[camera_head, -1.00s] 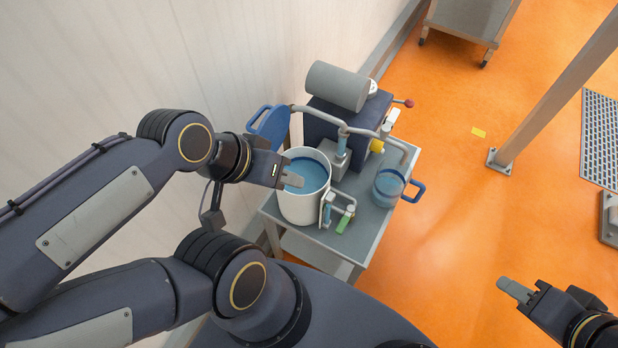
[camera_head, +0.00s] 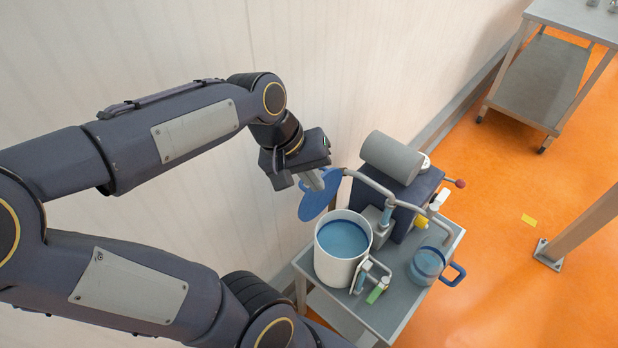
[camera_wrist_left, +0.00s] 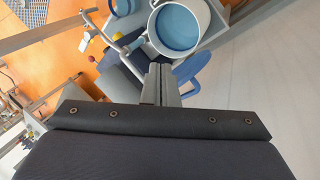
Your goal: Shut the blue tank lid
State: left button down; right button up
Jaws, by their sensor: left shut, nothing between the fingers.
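The blue lid (camera_head: 317,203) stands open, tilted up on the wall side of the white tank (camera_head: 335,262). The tank is open at the top and shows blue liquid inside. My left gripper (camera_head: 314,182) is shut and empty, over the upper part of the lid; I cannot tell whether it touches it. In the left wrist view the shut fingers (camera_wrist_left: 161,88) point toward the tank (camera_wrist_left: 152,35), with the lid (camera_wrist_left: 187,72) just beside them, partly hidden behind the fingers. My right gripper is not in view.
The tank stands on a grey cart (camera_head: 405,293). A dark blue machine with a grey cylinder (camera_head: 391,157) and pipes stands behind it. A clear pot with a blue handle (camera_head: 427,263) is at the cart's right. The pale wall is close behind the lid.

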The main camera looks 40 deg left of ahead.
pick_arm(q)
jog(key=w+a+n+g+y+p, duration=0.1)
jog(key=w+a+n+g, duration=0.1)
jog(key=w+a+n, duration=0.4)
jog(key=w+a+n+g+y+p, duration=0.1)
jog(key=a+n+g+y, duration=0.15)
jog(key=a, duration=0.55)
jog(key=d+f+n, duration=0.1)
jog(key=d+f, duration=0.2)
jog(key=f, duration=0.7)
jog(key=shift+f+t+h+p, duration=0.3)
jog(key=shift+t+h+p, duration=0.05)
jog(key=shift+p, duration=0.1)
jog(key=shift+w+d, duration=0.1)
jog(key=shift+w, duration=0.05)
